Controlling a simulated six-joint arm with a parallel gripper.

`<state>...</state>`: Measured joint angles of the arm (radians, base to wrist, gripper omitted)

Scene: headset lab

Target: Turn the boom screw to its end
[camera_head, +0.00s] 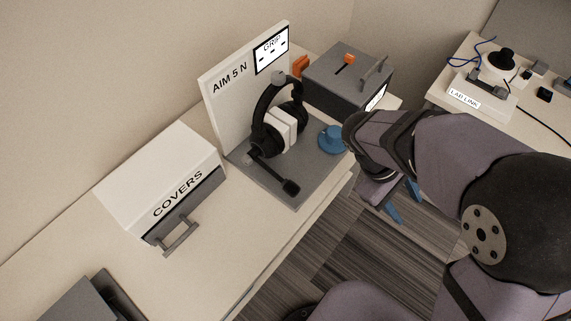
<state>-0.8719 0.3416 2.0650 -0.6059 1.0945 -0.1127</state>
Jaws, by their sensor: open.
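A black headset (270,110) with white pads stands on a grey base plate (300,194). Its microphone boom reaches from the lower left side of the headset to a dark microphone (291,187) low over the plate. I cannot make out a boom screw for certain at this size. A blue round knob-like piece (332,139) sits at the plate's right side, close to my wrist. My gripper (403,202) points down past the table's front edge, right of the plate. Its blue fingers are apart, with nothing seen between them; my wrist hides its upper part.
A white panel (228,108) marked "AIM 5 N" and "GRIP" stands behind the headset. A "COVERS" box (160,175) with a handle is at left. A grey box (335,88) with an orange lever stands behind right. A second table (440,88) holds cabled devices.

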